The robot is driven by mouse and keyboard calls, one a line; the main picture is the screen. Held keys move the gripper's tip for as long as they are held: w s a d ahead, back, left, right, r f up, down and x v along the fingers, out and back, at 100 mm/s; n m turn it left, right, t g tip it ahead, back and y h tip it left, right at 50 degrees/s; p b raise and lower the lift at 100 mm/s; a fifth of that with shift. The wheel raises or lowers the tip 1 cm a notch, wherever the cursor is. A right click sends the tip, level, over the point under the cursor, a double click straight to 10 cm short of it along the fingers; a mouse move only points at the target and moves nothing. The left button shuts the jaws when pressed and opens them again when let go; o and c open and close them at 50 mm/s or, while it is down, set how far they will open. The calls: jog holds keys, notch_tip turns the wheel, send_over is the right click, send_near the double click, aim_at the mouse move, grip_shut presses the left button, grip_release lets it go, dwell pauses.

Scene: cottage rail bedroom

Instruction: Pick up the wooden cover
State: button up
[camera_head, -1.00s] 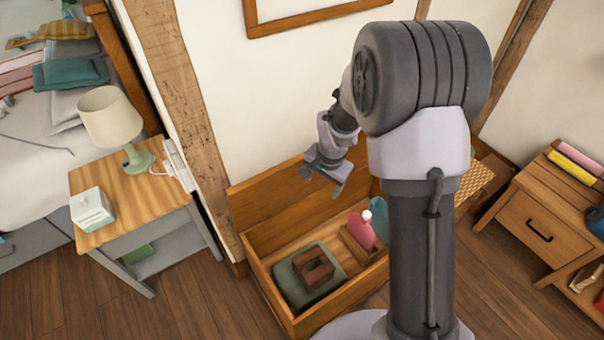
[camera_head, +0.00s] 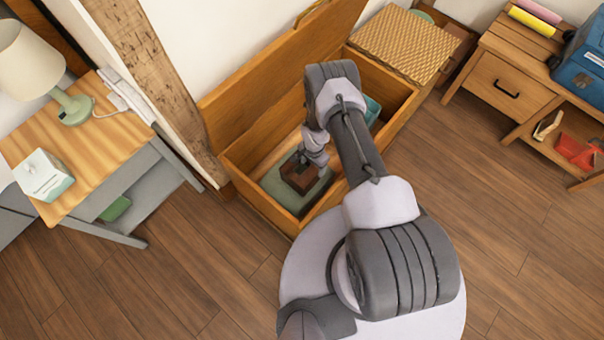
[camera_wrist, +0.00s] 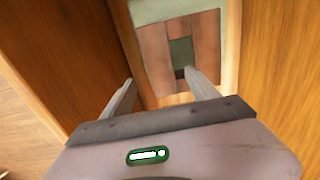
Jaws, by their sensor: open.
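The wooden cover (camera_head: 300,181) is a dark brown square block with an opening. It rests on a folded green cloth (camera_head: 270,183) inside the open wooden chest (camera_head: 262,212). In the wrist view, the cover (camera_wrist: 154,48) is ahead of the fingertips, and green shows through its opening. My gripper (camera_head: 310,160) is low inside the chest, close over the cover; its fingers are hard to make out there. In the wrist view, my gripper (camera_wrist: 160,80) is open and empty, its right finger overlapping the cover's near edge. I cannot tell whether they touch.
The chest's raised lid (camera_head: 275,75) stands behind. A woven panel (camera_head: 405,44) covers its right end, and a teal item (camera_head: 372,108) lies inside. A nightstand (camera_head: 90,130) with a lamp (camera_head: 72,108) is left. A drawer unit (camera_head: 515,75) is right. The floor between is clear.

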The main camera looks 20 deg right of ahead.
aim_at(310, 173)
jog(key=f+b, duration=0.2)
jog(key=f, duration=0.1)
jog(key=a+f+b, duration=0.1)
jog(key=f, duration=0.1)
jog(key=shift+s+f, duration=0.2)
jog(key=shift+f, duration=0.05)
jog(key=shift+r, duration=0.2)
grip_shut()
